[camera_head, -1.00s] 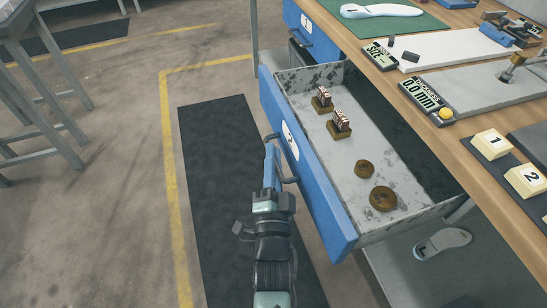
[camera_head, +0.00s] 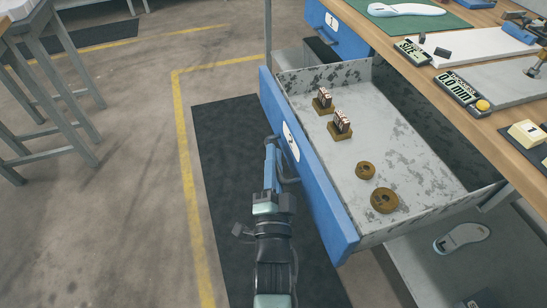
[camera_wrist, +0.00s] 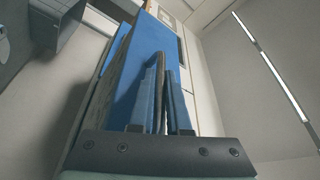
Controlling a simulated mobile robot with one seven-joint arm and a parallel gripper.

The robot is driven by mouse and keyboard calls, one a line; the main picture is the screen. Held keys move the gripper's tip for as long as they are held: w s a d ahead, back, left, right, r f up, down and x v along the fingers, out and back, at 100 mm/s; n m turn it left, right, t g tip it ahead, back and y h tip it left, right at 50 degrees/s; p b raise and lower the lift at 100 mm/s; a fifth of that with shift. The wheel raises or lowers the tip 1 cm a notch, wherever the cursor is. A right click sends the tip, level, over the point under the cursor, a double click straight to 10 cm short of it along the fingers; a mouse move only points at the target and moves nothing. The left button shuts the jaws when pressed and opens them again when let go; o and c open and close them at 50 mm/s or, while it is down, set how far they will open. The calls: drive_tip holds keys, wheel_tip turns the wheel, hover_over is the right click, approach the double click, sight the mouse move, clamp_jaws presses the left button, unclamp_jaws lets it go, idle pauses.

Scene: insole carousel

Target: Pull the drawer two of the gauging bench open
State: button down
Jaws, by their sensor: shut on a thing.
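Drawer two (camera_head: 313,179) has a blue front with a white label reading 2, and in the head view it stands well out from the gauging bench (camera_head: 505,125). My gripper (camera_head: 272,157) is at the drawer's front, shut on its dark bar handle (camera_head: 288,168). In the wrist view the blue drawer front (camera_wrist: 133,80) rises behind my two blue fingers (camera_wrist: 162,95), with the handle between them. The fingers partly hide the handle.
Inside the drawer are two brass-based blocks (camera_head: 340,125) and two brass discs (camera_head: 383,200). Drawer one (camera_head: 340,30) is above and behind. An insole (camera_head: 462,237) lies on a lower shelf. Dark mat (camera_head: 225,140) and open floor lie left of the drawer.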

drive_tip(key=c, duration=0.9)
unclamp_jaws()
drive_tip(key=shift+s, duration=0.1)
drive_tip(key=p+v, duration=0.1)
drive_tip(key=v, duration=1.2)
drive_tip(key=shift+p, duration=0.35)
